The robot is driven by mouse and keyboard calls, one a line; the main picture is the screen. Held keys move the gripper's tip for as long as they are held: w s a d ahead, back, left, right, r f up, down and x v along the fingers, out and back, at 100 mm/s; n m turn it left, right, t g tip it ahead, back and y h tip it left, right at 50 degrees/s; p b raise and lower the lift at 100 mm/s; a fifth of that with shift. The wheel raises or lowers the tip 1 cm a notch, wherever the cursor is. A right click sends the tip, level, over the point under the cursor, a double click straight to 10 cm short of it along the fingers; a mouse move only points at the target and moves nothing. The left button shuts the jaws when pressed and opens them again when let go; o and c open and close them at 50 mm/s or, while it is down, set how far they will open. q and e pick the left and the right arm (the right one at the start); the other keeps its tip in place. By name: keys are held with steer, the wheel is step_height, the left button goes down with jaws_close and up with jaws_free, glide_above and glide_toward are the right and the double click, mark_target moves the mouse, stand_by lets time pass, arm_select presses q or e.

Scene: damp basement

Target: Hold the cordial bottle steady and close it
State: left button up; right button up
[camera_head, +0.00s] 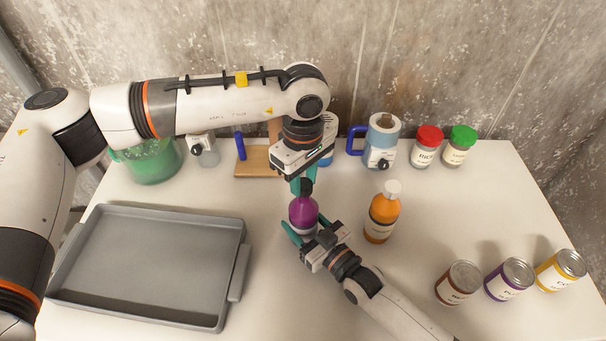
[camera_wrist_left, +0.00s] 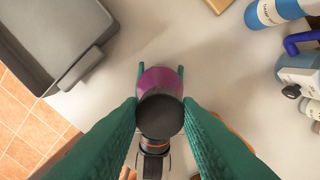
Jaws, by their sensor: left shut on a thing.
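The cordial bottle (camera_head: 303,215) is purple and stands upright near the middle of the table. In the left wrist view, the bottle (camera_wrist_left: 160,79) shows beyond a dark round cap (camera_wrist_left: 160,115). My left gripper (camera_head: 302,184) points down from above, shut on the black cap (camera_head: 307,187) at the bottle's top. I cannot tell whether the cap touches the neck or is seated. My right gripper (camera_head: 305,233) comes from the front right.
An orange bottle (camera_head: 382,216) with a white cap stands just right. A grey tray (camera_head: 232,262) lies left, a green container (camera_head: 150,163) behind it. Several cans (camera_head: 509,281) stand front right.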

arm_select(q)
steer(key=shift+f, duration=0.4)
steer(key=shift+f, duration=0.25)
stand_by(0.4)
arm_select(e)
steer(key=o, duration=0.7)
steer(key=c, duration=0.6)
arm_select(q)
steer(key=m, duration=0.6)
steer(key=shift+m, duration=0.3)
steer(key=m, duration=0.7)
steer(key=o, duration=0.7)
